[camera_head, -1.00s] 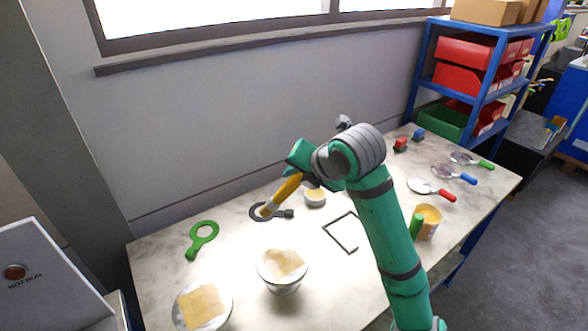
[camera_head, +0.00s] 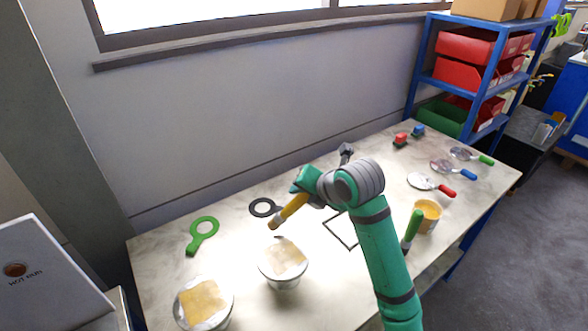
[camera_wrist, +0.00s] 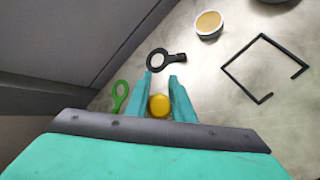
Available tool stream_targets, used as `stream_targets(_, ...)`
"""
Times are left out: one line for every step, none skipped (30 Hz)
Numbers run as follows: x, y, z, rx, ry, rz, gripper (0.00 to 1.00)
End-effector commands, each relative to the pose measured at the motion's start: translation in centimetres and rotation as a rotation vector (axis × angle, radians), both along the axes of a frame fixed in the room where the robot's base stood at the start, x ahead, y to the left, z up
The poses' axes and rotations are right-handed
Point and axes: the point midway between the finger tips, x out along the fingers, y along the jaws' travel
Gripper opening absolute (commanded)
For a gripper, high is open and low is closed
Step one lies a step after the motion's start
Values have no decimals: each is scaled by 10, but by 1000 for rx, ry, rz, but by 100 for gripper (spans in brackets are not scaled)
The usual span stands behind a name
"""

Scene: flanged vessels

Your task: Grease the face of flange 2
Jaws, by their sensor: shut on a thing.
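My gripper (camera_wrist: 160,78) is shut on a brush with a yellow handle (camera_head: 292,208); the handle's end also shows between the fingers in the wrist view (camera_wrist: 159,105). In the head view the brush slants down left, its tip above the far edge of the nearer-to-middle vessel (camera_head: 284,284). That vessel's flange face bears a tan patch (camera_head: 286,255). Another flanged vessel (camera_head: 222,318) stands to its left, also with a tan patch (camera_head: 203,299). I see no numbers, so I cannot tell which is flange 2. Whether the brush touches the face is unclear.
A small tan-filled tin (camera_wrist: 209,22) and a dark angular frame (camera_wrist: 236,79) are nearby. A yellow pot (camera_head: 429,226) and several coloured-handled tools lie to the right.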

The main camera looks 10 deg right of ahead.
Motion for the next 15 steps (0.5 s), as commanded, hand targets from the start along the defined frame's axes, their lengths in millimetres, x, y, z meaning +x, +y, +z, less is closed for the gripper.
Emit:
stream_targets(0, -4, -2, 1, 0, -1, 0)
stream_targets(0, -6, -2, 1, 0, -1, 0)
stream_targets(1, -9, -3, 0, 1, -1, 0)
stream_targets(1, -11, -4, 0, 0, -2, 0)
stream_targets(1, -13, -5, 1, 1, -3, 0)
stream_targets(1, -16, -6, 0, 0, -4, 0)
stream_targets(1, -18, -7, 1, 1, -5, 0)
stream_targets(1, -19, -8, 1, 1, -5, 0)
stream_targets(1, -22, -9, 0, 0, -5, 0)
stream_targets(1, -24, -9, 0, 0, -5, 0)
stream_targets(1, -27, -10, 0, 0, -7, 0)
stream_targets(-1, -33, -12, 1, 1, -18, 0)
stream_targets(-1, -27, -13, 0, 0, -11, 0)
stream_targets(0, -23, -14, 0, 0, -7, 0)
stream_targets(0, -18, -14, 0, 0, -4, 0)
